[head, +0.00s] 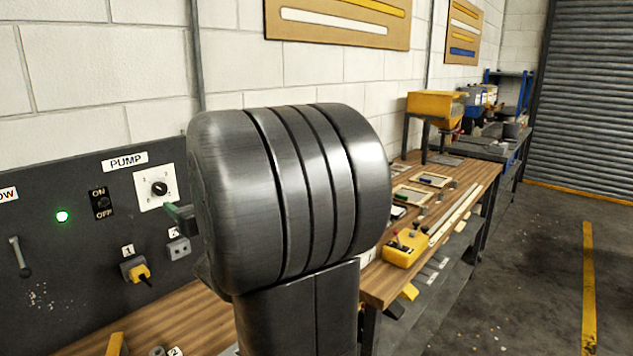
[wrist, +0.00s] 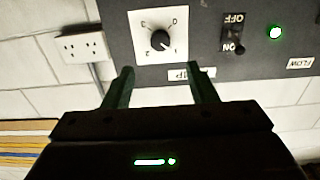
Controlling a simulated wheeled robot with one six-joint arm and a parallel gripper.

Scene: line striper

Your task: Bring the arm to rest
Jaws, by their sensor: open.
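My gripper (wrist: 161,72) is open, with its two green fingers apart and nothing between them. In the wrist view, which is upside down, the fingers point toward the pump panel, just beside its black dial knob (wrist: 160,39). I cannot tell whether a finger touches the panel. In the head view my large dark arm joint fills the middle, and only a green finger tip (head: 180,214) shows at its left, near the dial (head: 159,188). The rest of my gripper is hidden there.
The dark panel (head: 85,180) carries an on/off switch (head: 102,203), a lit green lamp (head: 62,216) and a yellow plug (head: 139,273). A wooden bench (head: 380,285) with a yellow box (head: 406,248) stands behind my arm. The floor (head: 530,270) at right is clear.

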